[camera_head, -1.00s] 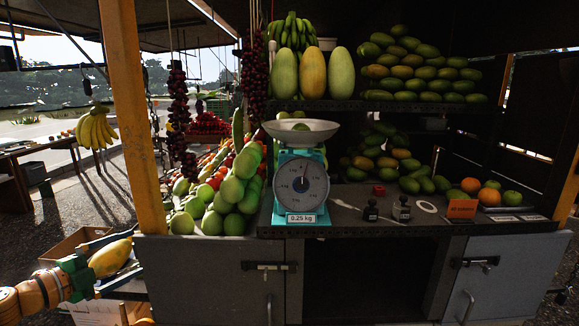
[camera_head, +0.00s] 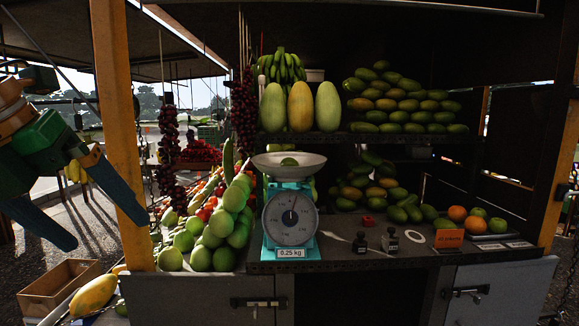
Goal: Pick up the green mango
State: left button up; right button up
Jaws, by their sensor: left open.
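Many more green mangoes (camera_head: 236,199) are heaped left of the scale. Others lie on the counter at the right (camera_head: 399,214) and on the upper shelf (camera_head: 390,116). I cannot tell which one is meant. My left gripper (camera_head: 106,234) is at the left, in front of the yellow post, with its two dark fingers spread wide and nothing between them. My right gripper is not in view.
A yellow post (camera_head: 120,130) stands between my left gripper and the heap. A yellow fruit (camera_head: 93,295) lies low at the left beside a cardboard box (camera_head: 60,285).

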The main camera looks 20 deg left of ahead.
aim_at(287, 162)
jog(key=i+l, duration=0.1)
jog(key=i, duration=0.9)
jog(key=i+l, duration=0.1)
jog(key=i, duration=0.9)
